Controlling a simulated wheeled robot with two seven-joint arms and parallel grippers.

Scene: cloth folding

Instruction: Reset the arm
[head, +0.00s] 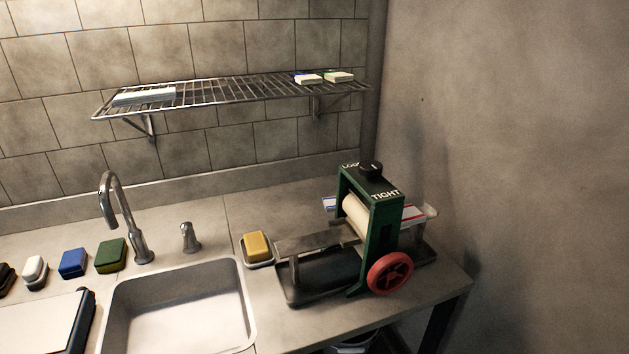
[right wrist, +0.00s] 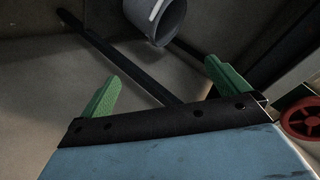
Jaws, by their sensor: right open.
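My right gripper (right wrist: 160,78) shows in the right wrist view with its two green fingers spread wide apart. Nothing is between the fingers. It is below the counter level, near a grey bucket (right wrist: 158,20) and a dark bar (right wrist: 120,55). The red handwheel (right wrist: 303,118) of the wringer is at the right edge of that view. In the head view neither gripper shows. The green wringer (head: 384,232) with its cream roller and red handwheel (head: 389,273) stands on the counter at the right. A white cloth or sheet with red and blue edges (head: 414,214) lies behind it.
A sink (head: 180,310) with a tap (head: 120,205) is left of the wringer. A yellow sponge (head: 257,245) sits in a dish between them. Several coloured sponges (head: 110,256) line the counter. A wire shelf (head: 235,90) hangs above. The right wall (head: 510,150) is bare.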

